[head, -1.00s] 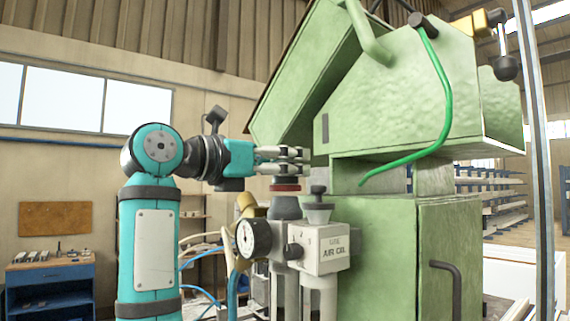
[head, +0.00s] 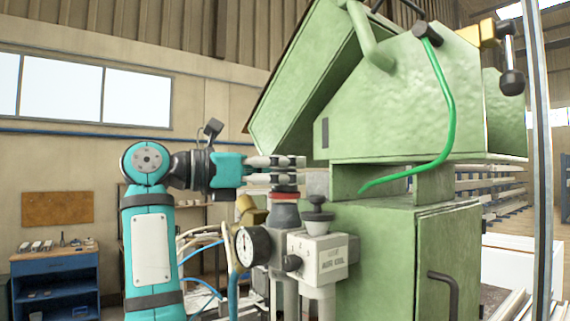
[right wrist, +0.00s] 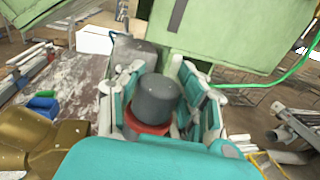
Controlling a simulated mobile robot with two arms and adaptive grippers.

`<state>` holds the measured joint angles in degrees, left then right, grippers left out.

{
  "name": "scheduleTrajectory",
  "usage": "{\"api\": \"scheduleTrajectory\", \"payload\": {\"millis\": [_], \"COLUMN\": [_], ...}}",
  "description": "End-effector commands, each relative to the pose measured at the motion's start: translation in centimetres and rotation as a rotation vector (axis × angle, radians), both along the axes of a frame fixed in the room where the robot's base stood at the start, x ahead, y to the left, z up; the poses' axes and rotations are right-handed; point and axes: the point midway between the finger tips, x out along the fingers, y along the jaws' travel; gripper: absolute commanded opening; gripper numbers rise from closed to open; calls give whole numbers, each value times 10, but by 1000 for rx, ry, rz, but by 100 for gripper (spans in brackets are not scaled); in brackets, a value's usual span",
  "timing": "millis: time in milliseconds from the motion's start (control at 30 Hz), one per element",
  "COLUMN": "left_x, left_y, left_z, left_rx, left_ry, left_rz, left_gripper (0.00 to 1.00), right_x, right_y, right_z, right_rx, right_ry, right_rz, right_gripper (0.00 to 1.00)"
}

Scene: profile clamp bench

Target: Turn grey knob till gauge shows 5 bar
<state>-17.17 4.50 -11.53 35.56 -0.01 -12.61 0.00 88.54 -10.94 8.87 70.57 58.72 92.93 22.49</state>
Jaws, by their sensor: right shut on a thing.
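The grey knob (right wrist: 158,100), a dark cylinder above a red ring (right wrist: 147,127), stands between my right gripper's fingers in the right wrist view. In the head view the fingers mostly hide it; the red ring (head: 286,196) shows just beneath them. My right gripper (head: 290,168) is shut on the knob from the left, on top of the regulator. The round gauge (head: 244,247), with a white dial and dark rim, sits at the regulator's front left. It is seen at an angle, and its reading is too small to tell. My left gripper is not in view.
A light regulator block (head: 320,262) bears a second, darker knob (head: 317,216) close to the right of the grey knob. A large green machine (head: 380,230) stands right behind it. A green hose (head: 449,110) hangs at the right. A blue cabinet (head: 56,275) stands far left.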

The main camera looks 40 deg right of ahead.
Motion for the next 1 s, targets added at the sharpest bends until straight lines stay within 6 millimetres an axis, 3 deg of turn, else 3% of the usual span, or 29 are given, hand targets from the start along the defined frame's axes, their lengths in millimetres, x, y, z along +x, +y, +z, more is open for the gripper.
{"api": "scheduleTrajectory", "payload": {"millis": [100, 133, 333, 667, 767, 1000], "left_x": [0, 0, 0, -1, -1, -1], "left_y": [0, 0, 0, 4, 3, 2], "left_z": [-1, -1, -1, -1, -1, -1], "left_rx": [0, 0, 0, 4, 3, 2], "left_ry": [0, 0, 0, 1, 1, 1], "left_rz": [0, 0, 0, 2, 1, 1], "left_gripper": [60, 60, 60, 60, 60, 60], "right_x": [0, 0, 0, 2, 5, 22], "right_y": [0, 0, 0, 4, 15, 62], "right_z": [0, 0, 0, 0, 0, 0], "right_rx": [-2, -2, -1, -1, -1, -2], "right_ry": [-2, -2, -1, 0, 0, 3], "right_rz": [1, 1, 2, 4, 5, 7], "right_gripper": [4, 39, 65, 65, 65, 65]}}
